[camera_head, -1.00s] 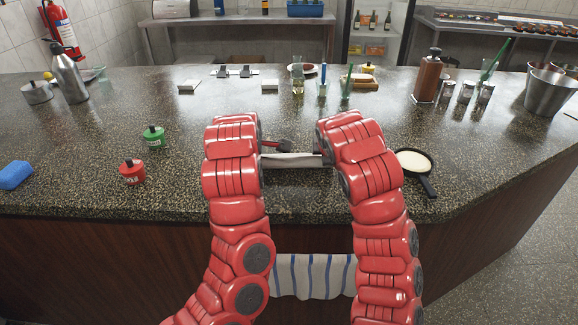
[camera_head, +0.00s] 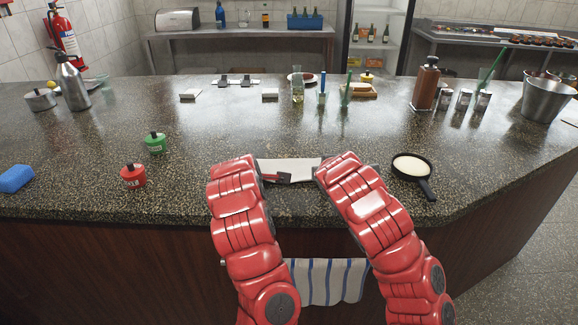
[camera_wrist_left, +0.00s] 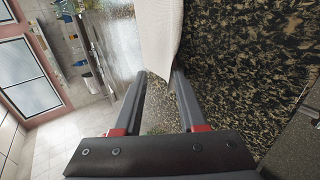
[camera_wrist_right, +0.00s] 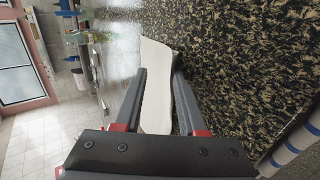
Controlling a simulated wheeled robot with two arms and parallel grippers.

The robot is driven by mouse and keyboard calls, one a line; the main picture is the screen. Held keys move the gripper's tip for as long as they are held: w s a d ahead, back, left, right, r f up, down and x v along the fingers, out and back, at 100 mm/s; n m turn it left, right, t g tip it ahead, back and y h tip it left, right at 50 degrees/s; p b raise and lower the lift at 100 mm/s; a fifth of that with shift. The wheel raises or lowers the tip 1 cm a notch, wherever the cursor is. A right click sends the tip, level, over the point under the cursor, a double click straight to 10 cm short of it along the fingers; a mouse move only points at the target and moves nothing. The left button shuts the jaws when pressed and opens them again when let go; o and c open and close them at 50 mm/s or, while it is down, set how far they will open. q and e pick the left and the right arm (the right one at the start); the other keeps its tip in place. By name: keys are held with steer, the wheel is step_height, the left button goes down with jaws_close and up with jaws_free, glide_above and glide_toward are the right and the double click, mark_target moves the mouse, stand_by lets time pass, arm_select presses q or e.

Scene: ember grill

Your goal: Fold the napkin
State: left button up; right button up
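The white napkin (camera_head: 292,168) lies on the counter near its front edge, between my two forearms; its sides are partly hidden by the arms. My left gripper (camera_head: 281,178) shows as a small dark and red part over the napkin's left portion. In the left wrist view my left gripper (camera_wrist_left: 160,74) is open, with a pointed end of the napkin (camera_wrist_left: 160,35) between its fingertips. In the right wrist view my right gripper (camera_wrist_right: 159,72) is open, with the napkin (camera_wrist_right: 157,92) between and beyond its fingers. The right fingers are hidden in the head view.
A black pan with white contents (camera_head: 411,166) sits right of my right arm. A red pot (camera_head: 133,176), a green pot (camera_head: 155,143) and a blue sponge (camera_head: 15,178) stand at left. A striped towel (camera_head: 325,281) hangs on the counter's front. The counter's middle is clear.

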arm_select(q)
steer(key=shift+o, duration=0.7)
arm_select(e)
steer(key=shift+o, duration=0.7)
arm_select(q)
steer(key=shift+r, duration=0.2)
arm_select(e)
steer(key=shift+r, duration=0.2)
arm_select(q)
steer(key=s+r, duration=0.6)
steer(key=r, duration=0.2)
steer(key=shift+r, duration=0.25)
arm_select(e)
steer(key=s+r, duration=0.6)
steer(key=r, duration=0.2)
steer(key=shift+r, duration=0.25)
